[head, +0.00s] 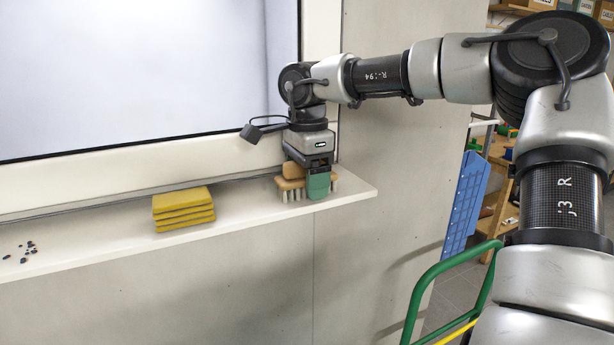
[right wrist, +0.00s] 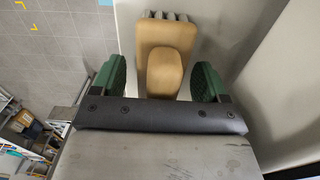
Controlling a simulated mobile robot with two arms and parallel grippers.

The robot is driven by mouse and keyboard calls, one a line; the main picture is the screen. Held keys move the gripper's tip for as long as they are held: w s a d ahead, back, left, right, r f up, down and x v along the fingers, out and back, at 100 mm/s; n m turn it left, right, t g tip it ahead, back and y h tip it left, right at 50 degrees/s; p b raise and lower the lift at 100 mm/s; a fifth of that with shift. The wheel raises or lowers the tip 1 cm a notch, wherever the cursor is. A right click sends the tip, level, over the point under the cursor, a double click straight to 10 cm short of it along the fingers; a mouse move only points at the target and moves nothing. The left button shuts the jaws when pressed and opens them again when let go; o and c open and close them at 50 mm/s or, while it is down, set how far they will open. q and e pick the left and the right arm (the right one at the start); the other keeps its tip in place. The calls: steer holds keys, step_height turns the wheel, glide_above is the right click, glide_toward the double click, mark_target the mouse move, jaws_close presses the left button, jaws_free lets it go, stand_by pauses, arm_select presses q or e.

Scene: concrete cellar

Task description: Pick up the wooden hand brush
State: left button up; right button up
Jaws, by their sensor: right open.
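The wooden hand brush (head: 291,184) stands bristles down on the white window sill, near the sill's right end. It has a tan wooden body with a raised grip on top and pale bristles. My right gripper (head: 307,177) is directly above it, pointing down, and one green finger hides part of the brush. In the right wrist view the brush (right wrist: 166,58) lies between the two green fingers of the open gripper (right wrist: 159,80). The fingers are on either side of the raised grip, with a gap visible at each side. My left gripper is not in view.
A stack of yellow sponges (head: 183,209) sits on the sill (head: 100,231) left of the brush. The window frame rises behind the sill. A green cart handle (head: 436,277) and a blue panel (head: 466,205) stand at the right.

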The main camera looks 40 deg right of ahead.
steer(key=shift+a, duration=0.15)
steer(key=shift+c, duration=1.3)
steer(key=c, duration=0.8)
steer(key=shift+o, duration=0.2)
steer(key=shift+r, duration=0.15)
steer(key=shift+r, duration=0.25)
steer(key=r, duration=0.1)
steer(key=r+b, duration=0.1)
steer(key=d+r+b, duration=0.1)
steer(key=shift+s+r, duration=0.3)
steer(key=shift+s, duration=0.05)
steer(key=shift+s+d+r+b, duration=0.5)
steer(key=shift+s+d+r, duration=0.6)
steer(key=shift+s, duration=0.3)
steer(key=shift+s+d+r+b, duration=0.45)
steer(key=shift+s+d+r, duration=0.65)
steer(key=shift+s, duration=0.35)
steer(key=shift+s+d+r+b, duration=0.5)
steer(key=shift+s+d+r, duration=0.6)
steer(key=shift+s, duration=0.3)
